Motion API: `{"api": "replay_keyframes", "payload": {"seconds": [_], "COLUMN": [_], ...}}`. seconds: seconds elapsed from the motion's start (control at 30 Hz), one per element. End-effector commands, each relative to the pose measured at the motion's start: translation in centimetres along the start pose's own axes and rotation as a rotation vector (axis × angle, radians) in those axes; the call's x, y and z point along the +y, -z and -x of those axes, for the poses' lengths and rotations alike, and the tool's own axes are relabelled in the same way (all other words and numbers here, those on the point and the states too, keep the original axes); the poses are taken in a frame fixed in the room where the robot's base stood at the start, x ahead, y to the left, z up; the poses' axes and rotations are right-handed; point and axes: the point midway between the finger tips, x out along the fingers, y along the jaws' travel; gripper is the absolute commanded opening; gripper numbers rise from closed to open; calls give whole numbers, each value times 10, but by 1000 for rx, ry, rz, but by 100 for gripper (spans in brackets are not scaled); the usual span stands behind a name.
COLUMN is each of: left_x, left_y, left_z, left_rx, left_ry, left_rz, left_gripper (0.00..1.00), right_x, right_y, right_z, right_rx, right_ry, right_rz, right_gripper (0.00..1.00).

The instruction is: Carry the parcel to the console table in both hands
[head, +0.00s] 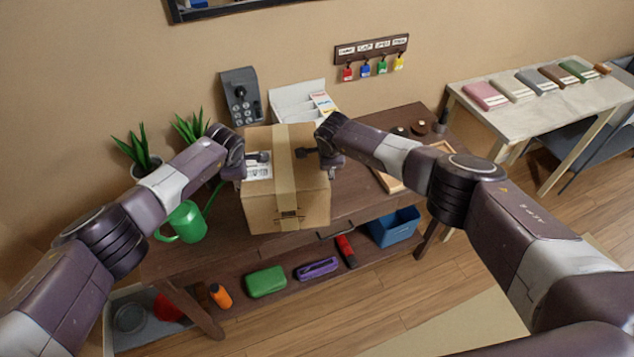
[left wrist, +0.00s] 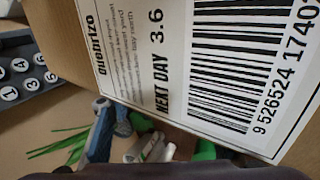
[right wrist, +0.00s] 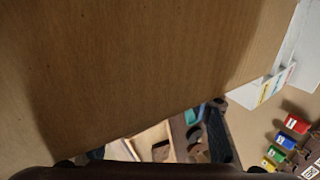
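The parcel (head: 262,212) is a brown cardboard box with a tan tape strip and a white label. In the head view it is over the front part of the dark wooden console table (head: 362,202); I cannot tell whether its base touches the top. My left gripper (head: 258,157) is at its left side and my right gripper (head: 306,152) at its right side, dark finger parts reaching in over the box. The label (left wrist: 215,60) fills much of the left wrist view, and bare cardboard (right wrist: 130,70) fills much of the right. The fingers' grip is hidden.
A green watering can (head: 184,222) and potted plants (head: 140,150) stand left of the parcel. A phone (head: 241,95) and white organiser (head: 300,100) are behind it, a wooden tray (head: 392,182) to the right. The lower shelf holds a blue bin (head: 393,228) and a green case (head: 265,281).

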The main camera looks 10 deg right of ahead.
Motion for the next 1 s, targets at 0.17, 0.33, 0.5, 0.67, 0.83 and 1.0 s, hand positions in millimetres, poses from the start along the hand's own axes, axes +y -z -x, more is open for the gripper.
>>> {"api": "replay_keyframes", "payload": {"seconds": [0.17,0.33,0.5,0.67,0.83,1.0], "left_x": [1,2,2,2,1,1], "left_y": [-22,-12,3,8,10,12], "left_z": [5,6,5,4,4,3], "left_rx": [-41,-40,-36,-31,-26,-24], "left_ry": [-8,-9,-10,-8,-7,-6], "left_rz": [-3,-2,-6,-7,-7,-7], "left_gripper": [44,44,56,64,64,64], "right_x": [0,0,-1,0,0,1], "right_y": [-22,-12,2,8,10,11], "right_z": [5,5,5,4,3,3], "right_rx": [-41,-40,-37,-30,-26,-23], "right_ry": [5,5,5,4,3,3], "right_rz": [4,4,6,7,8,9], "right_gripper": [44,44,44,44,49,63]}}
